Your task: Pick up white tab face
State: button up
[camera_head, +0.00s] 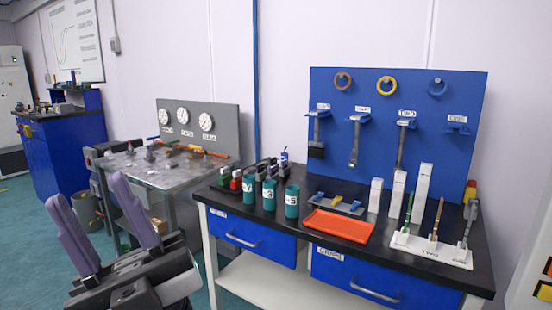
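My gripper (91,192) is at the lower left, with its two purple fingers pointing up and spread apart. It is open and empty, and it is left of the black-topped bench (258,216), well apart from the things on it. I cannot pick out with certainty which thing is the white tab face. A small grey plate (350,210) on the bench carries blue and yellow tabs; a white one is not clear at this size. Several upright white blocks (398,190) stand right of it.
An orange tray (338,226) lies at the bench front. Green cups (292,201) stand left of it. A white rack (431,249) with upright tools is at right. A blue pegboard (340,88) with hanging tools stands behind. A grey gauge table (135,166) is at left.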

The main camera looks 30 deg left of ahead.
aim_at(237, 174)
jog(key=i+j+u, duration=0.1)
jog(key=i+j, duration=0.2)
jog(key=j, duration=0.15)
jog(key=i+j+u, duration=0.1)
jog(key=i+j, duration=0.15)
jog(key=j, duration=0.2)
jog(key=i+j+u, duration=0.1)
jog(key=i+j, duration=0.5)
jog(key=i+j+u, duration=0.15)
jog(key=i+j, duration=0.4)
jog(key=i, duration=0.15)
jog(key=l+u, duration=0.85)
jog(key=k+j, duration=0.05)
jog(key=j, duration=0.05)
